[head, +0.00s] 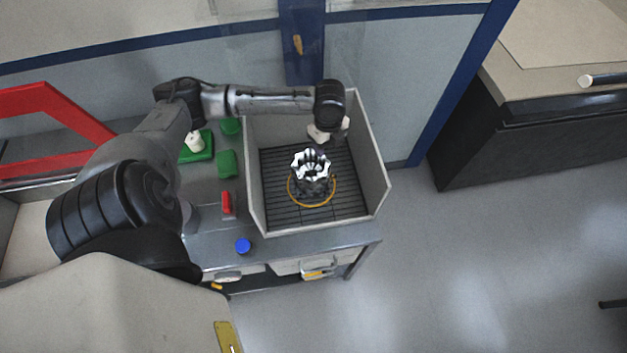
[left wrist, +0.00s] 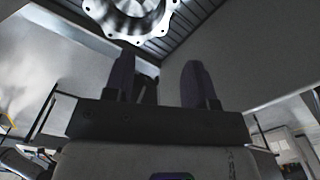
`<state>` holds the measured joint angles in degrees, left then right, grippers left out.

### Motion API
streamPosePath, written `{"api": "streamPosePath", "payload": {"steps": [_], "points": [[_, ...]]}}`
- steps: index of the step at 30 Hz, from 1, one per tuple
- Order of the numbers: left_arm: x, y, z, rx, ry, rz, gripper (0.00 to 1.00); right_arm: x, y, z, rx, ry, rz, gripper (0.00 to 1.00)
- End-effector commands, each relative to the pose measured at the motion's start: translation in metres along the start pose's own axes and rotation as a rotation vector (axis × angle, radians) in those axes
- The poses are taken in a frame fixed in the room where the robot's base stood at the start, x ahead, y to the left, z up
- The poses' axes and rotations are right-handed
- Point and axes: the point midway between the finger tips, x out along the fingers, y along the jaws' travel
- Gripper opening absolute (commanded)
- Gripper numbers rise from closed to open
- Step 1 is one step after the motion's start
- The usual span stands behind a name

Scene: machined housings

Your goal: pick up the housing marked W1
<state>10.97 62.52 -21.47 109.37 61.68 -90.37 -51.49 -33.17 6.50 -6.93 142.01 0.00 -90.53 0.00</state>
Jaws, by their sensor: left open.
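A silver, flanged metal housing (head: 311,166) stands on the dark slatted floor of a grey, open-topped bin (head: 257,185). No W1 mark is readable on it. Its scalloped rim with bolt holes also shows at the top of the left wrist view (left wrist: 128,14). My left gripper (head: 326,132) is inside the bin, just behind the housing in the head view and apart from it. In the left wrist view its two dark fingers (left wrist: 160,75) are spread and empty. The fingertips are hard to make out in the head view. My right gripper is not in view.
An orange ring (head: 334,198) lies around the housing's base. The bin's tall walls surround the housing and my gripper. Green blocks (head: 227,164), a red piece (head: 227,203) and a blue cap (head: 243,246) are on the bench left of the bin. Open floor lies to the right.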

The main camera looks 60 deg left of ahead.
Motion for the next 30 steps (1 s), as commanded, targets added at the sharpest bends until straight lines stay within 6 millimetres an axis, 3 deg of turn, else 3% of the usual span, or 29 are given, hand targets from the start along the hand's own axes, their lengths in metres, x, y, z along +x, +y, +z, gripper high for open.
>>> {"api": "streamPosePath", "payload": {"steps": [6,16,30], "points": [[0.007,-0.009,0.018,0.015,-0.005,0.011,0.51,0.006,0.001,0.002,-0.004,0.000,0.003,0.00],[0.059,-0.008,0.018,0.015,-0.005,0.011,0.51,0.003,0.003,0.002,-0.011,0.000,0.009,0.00],[0.095,-0.007,0.015,0.016,-0.004,0.010,0.51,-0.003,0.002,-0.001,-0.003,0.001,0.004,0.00]]}}
